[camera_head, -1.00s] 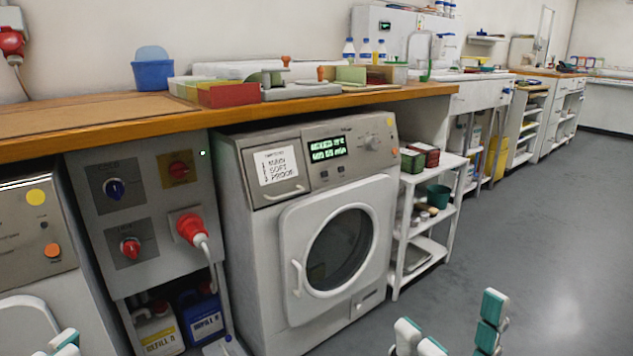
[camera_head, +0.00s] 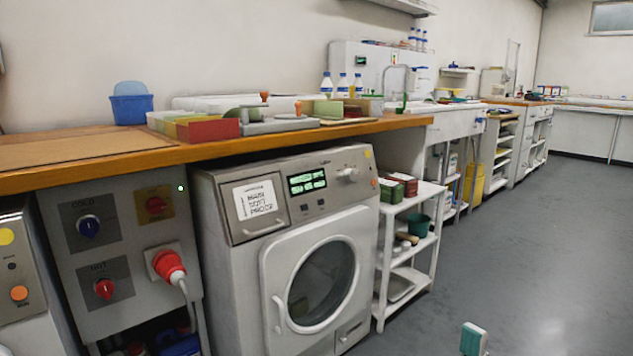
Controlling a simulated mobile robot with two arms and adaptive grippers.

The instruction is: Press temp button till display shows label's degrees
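A front-loading washing machine (camera_head: 300,250) stands under the wooden counter with its round door shut. Its green-lit display (camera_head: 307,181) shows two lines of text, too small for me to read surely. Two small dark buttons (camera_head: 313,207) sit just below the display. A white handwritten label (camera_head: 255,199) is on the drawer front left of the display; its words are hard to read, and I make out no clear degrees. A teal and white fingertip of my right gripper (camera_head: 473,340) shows at the bottom edge, away from the machine. My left gripper is not in view.
A grey control box (camera_head: 120,290) with knobs and a red plug (camera_head: 168,266) stands left of the machine. A white shelf trolley (camera_head: 415,262) stands close on its right. The counter (camera_head: 290,139) overhangs the machine. The floor (camera_head: 520,230) at right is clear.

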